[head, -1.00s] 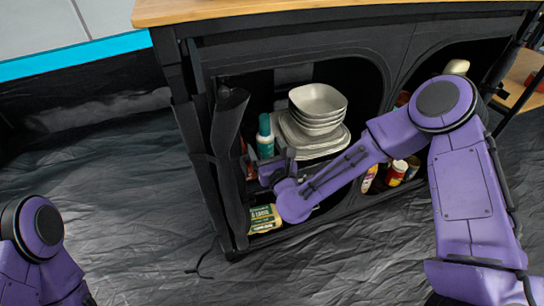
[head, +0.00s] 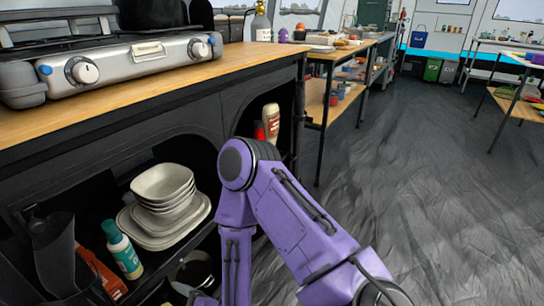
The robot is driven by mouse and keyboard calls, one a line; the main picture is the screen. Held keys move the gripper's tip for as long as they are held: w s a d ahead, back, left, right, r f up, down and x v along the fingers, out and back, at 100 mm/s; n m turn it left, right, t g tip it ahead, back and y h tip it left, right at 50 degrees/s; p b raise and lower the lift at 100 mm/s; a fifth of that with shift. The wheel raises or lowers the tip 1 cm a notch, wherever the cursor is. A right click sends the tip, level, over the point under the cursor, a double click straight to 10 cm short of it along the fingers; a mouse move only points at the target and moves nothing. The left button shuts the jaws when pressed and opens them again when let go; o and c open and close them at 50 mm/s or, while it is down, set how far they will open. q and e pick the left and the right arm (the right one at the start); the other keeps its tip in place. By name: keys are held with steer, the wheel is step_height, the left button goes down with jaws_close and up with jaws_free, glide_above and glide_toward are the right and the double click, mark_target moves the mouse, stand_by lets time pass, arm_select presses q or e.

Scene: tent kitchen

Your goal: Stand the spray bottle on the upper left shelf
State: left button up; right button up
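A bottle with a teal cap and a teal and white label (head: 122,250) stands on the upper left shelf of the black cabinet, left of the stacked dishes. It is the likeliest spray bottle in view, though I see no clear trigger. It leans in the picture with the camera's tilt, and nothing holds it. My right arm crosses the cabinet's front and runs down to the bottom edge. Its gripper is out of the picture. My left arm and gripper are not in view.
Grey stacked dishes (head: 163,188) fill the shelf's middle. A cream and red bottle (head: 271,122) stands in the right compartment. A camping stove (head: 120,62) is on the wooden worktop (head: 150,88). Open floor (head: 420,190) lies to the right.

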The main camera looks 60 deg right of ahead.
steer(key=s+d+f+n+g+h, duration=0.2)
steer(key=s+d+f+n+g, duration=0.3)
steer(key=s+f+n, duration=0.3)
steer(key=s+d+f+n+g+h, duration=0.2)
steer(key=s+d+f+n+g, duration=0.4)
steer(key=s+f+n, duration=0.3)
steer(key=s+d+n, duration=0.1)
steer(key=s+n, duration=0.3)
steer(key=shift+s+d+f, duration=0.15)
steer(key=shift+s+d, duration=0.15)
steer(key=shift+s, duration=0.1)
